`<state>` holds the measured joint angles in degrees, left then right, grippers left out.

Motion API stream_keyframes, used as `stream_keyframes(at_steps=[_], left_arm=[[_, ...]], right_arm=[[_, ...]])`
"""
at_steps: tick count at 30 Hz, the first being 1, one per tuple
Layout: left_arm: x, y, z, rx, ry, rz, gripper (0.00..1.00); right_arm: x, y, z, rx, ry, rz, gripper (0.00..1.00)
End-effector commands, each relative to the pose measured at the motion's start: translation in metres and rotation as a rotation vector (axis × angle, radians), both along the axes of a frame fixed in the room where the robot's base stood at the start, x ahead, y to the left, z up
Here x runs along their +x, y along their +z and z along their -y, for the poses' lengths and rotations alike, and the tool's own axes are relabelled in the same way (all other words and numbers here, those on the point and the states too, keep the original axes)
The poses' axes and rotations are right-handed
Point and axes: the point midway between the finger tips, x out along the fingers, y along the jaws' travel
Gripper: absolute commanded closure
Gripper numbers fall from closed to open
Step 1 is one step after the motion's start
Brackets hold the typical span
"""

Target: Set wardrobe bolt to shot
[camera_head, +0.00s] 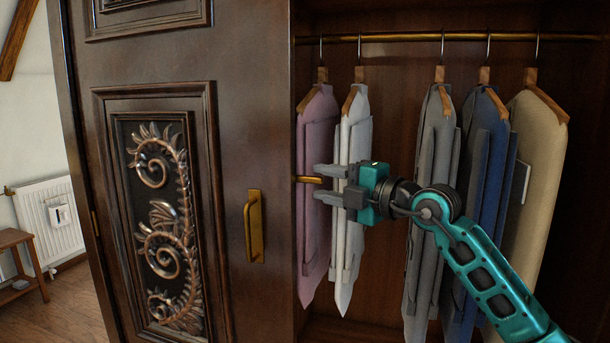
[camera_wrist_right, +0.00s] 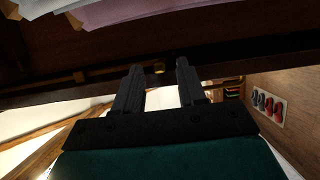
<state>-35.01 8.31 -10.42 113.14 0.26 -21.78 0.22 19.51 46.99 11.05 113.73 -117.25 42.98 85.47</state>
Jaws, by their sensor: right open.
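The wardrobe's carved dark wooden door (camera_head: 240,110) is on the left, with a brass pull handle (camera_head: 254,226). A short brass rod, which looks like the bolt (camera_head: 308,180), sticks out to the right at the door's edge. My right gripper (camera_head: 318,183) is open, its fingers pointing left, one above and one below the rod's line. In the right wrist view, a small brass end (camera_wrist_right: 158,68) shows between my right gripper's fingertips (camera_wrist_right: 159,64). I cannot tell whether the fingers touch it. My left gripper is not in view.
Several garments hang from a brass rail (camera_head: 400,38) inside the open right half, close behind my right gripper and arm. A white radiator (camera_head: 50,220) and a small wooden table (camera_head: 18,265) stand far left.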

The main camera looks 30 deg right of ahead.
Motion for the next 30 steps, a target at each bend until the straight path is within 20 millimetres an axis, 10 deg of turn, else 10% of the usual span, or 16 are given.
stream_keyframes(at_steps=[9, 22, 30], left_arm=[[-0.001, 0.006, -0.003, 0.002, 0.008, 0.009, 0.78], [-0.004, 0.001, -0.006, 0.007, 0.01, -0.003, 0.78], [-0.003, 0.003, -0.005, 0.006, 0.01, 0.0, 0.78]], right_arm=[[0.043, 0.001, -0.014, 0.003, 0.0, 0.0, 0.6], [0.052, 0.0, -0.017, 0.0, 0.001, 0.0, 0.6], [0.052, 0.0, -0.017, 0.001, 0.001, 0.0, 0.83]])
